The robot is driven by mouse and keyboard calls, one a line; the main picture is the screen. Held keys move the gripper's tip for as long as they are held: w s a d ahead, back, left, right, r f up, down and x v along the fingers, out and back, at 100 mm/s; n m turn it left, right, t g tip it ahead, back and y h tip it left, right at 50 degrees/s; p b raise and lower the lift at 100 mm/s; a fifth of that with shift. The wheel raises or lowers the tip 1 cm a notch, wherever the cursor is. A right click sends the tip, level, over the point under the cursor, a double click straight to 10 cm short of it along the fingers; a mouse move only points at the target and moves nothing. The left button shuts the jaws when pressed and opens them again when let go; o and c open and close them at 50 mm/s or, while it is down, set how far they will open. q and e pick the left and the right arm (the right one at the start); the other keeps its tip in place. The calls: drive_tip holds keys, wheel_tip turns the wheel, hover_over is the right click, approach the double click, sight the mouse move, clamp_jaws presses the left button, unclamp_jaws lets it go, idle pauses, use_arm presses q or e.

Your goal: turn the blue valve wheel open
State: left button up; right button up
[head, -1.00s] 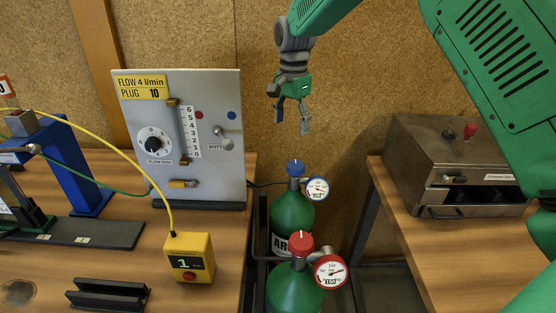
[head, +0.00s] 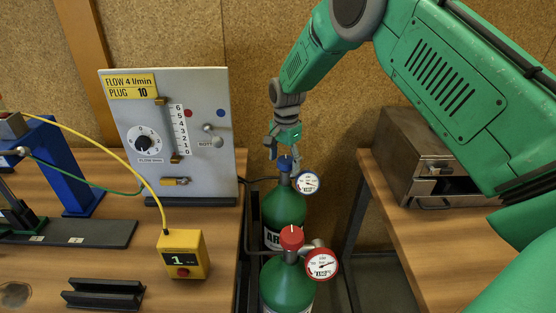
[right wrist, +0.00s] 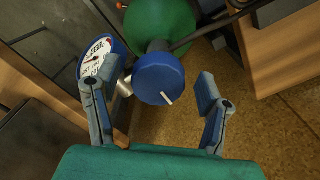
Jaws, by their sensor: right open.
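The blue valve wheel (head: 285,163) sits on top of the rear green gas bottle (head: 284,212), which has a round gauge (head: 308,182) at its right. My right gripper (head: 284,160) is right above the wheel, pointing down, and partly hides it. In the right wrist view the blue wheel (right wrist: 159,79), with a white mark on its face, lies between and a little beyond the open fingers (right wrist: 155,95). The left finger overlaps the blue-rimmed gauge (right wrist: 97,58). I cannot tell whether a finger touches the wheel. My left gripper is not in view.
A second green bottle (head: 288,285) with a red wheel (head: 291,238) and red gauge (head: 321,265) stands in front. A flow panel (head: 205,95) and a yellow box (head: 183,254) stand on the left table. A metal box (head: 425,160) is on the right table.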

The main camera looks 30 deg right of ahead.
drive_tip(key=shift+s+d+r, duration=0.1)
drive_tip(key=shift+d, duration=0.1)
drive_tip(key=shift+s+d, duration=0.1)
drive_tip(key=shift+d, duration=0.05)
drive_tip(key=shift+c, duration=1.2)
drive_tip(key=shift+d, duration=0.1)
drive_tip(key=c, duration=0.7)
drive_tip(key=shift+c, duration=1.2)
drive_tip(key=shift+a, duration=0.3)
use_arm(q)
drive_tip(key=shift+d+r, duration=0.15)
drive_tip(key=shift+d, duration=0.1)
